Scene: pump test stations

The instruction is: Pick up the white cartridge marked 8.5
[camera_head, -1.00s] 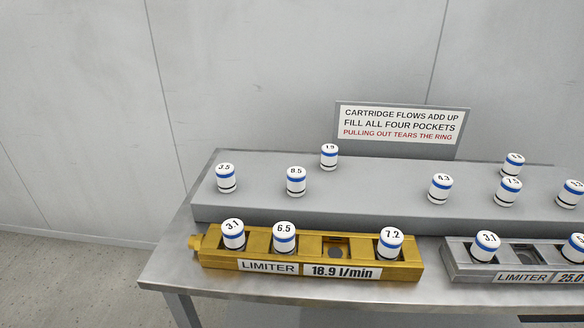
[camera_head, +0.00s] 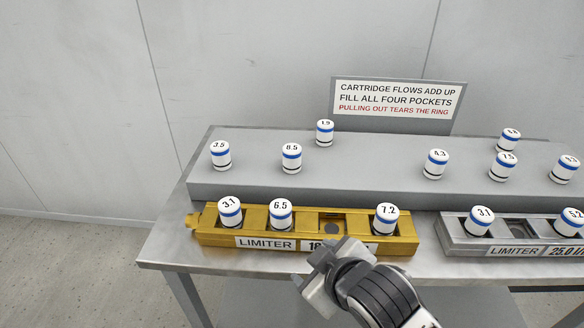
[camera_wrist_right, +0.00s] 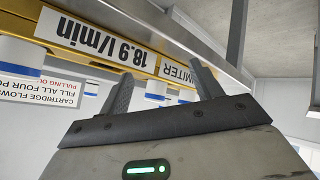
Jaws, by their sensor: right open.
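The white cartridge marked 8.5 (camera_head: 291,158) stands upright on the raised grey shelf (camera_head: 350,178), with a blue band and a dark ring. My right gripper (camera_head: 318,268) is in front of the gold limiter block (camera_head: 213,236), below and to the right of the cartridge, and apart from it. In the right wrist view the two dark fingers (camera_wrist_right: 163,88) are spread with nothing held between them. The gold block (camera_wrist_right: 100,38) also shows there, upside down. My left gripper is not in view.
The gold block holds cartridges marked 3.1 (camera_head: 229,212), 6.5 (camera_head: 280,215) and 7.2 (camera_head: 386,218), with one empty pocket (camera_head: 331,228). A silver block (camera_head: 455,237) is at right. Cartridges 3.5 (camera_head: 220,155) and 1.9 (camera_head: 324,132) stand near 8.5. A sign (camera_head: 397,98) stands behind.

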